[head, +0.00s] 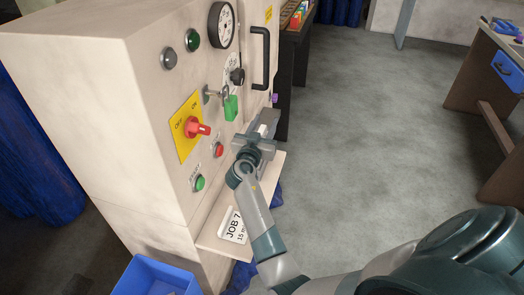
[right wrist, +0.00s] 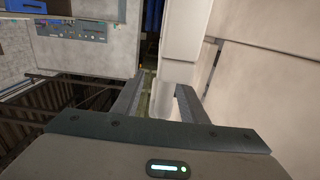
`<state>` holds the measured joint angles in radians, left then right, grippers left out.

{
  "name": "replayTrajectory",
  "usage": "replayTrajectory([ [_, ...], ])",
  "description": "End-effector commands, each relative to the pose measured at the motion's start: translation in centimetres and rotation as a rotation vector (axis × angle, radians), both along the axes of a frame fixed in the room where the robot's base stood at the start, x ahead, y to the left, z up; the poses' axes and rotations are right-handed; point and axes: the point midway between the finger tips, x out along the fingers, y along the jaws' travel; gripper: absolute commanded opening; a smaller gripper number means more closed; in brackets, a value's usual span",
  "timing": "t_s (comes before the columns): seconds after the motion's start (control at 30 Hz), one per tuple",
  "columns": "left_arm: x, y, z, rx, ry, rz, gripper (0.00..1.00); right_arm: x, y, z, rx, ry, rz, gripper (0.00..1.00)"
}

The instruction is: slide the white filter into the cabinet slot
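The tall cream cabinet (head: 110,60) fills the left of the head view. My right gripper (head: 265,127) is beside its front face, above the pale shelf, and points away from me. A small white piece (head: 262,129), possibly part of the filter, shows at the fingers. In the right wrist view the two fingers (right wrist: 160,92) stand apart. A white body (right wrist: 183,40) rises just beyond them, and a narrower white part reaches down between them. I cannot tell whether both fingers touch it. The slot is not clearly visible. My left gripper is out of view.
A pale shelf (head: 212,236) with a JOB 7 card (head: 234,226) juts from the cabinet. A red switch (head: 198,129), a green padlock (head: 231,107) and a black handle (head: 262,57) project nearby. A blue bin (head: 150,277) stands below. The floor to the right is clear.

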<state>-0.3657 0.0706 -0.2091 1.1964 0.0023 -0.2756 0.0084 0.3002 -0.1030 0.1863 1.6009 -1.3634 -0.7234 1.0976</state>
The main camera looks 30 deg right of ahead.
Motion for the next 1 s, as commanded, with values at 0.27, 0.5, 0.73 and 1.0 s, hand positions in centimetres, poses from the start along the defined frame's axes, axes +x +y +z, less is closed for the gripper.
replayTrajectory([
  [0.27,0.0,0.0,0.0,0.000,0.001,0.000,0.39,0.0,0.0,0.0,0.000,0.000,0.000,0.13],
  [0.5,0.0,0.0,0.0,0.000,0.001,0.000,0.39,0.0,0.0,0.1,-0.002,-0.001,0.000,0.00],
  [0.73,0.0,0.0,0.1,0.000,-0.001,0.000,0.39,0.1,-0.1,0.3,-0.002,-0.001,0.000,0.00],
  [1.0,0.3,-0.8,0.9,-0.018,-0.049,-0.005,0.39,0.8,-0.9,2.4,-0.002,-0.004,0.004,0.00],
])
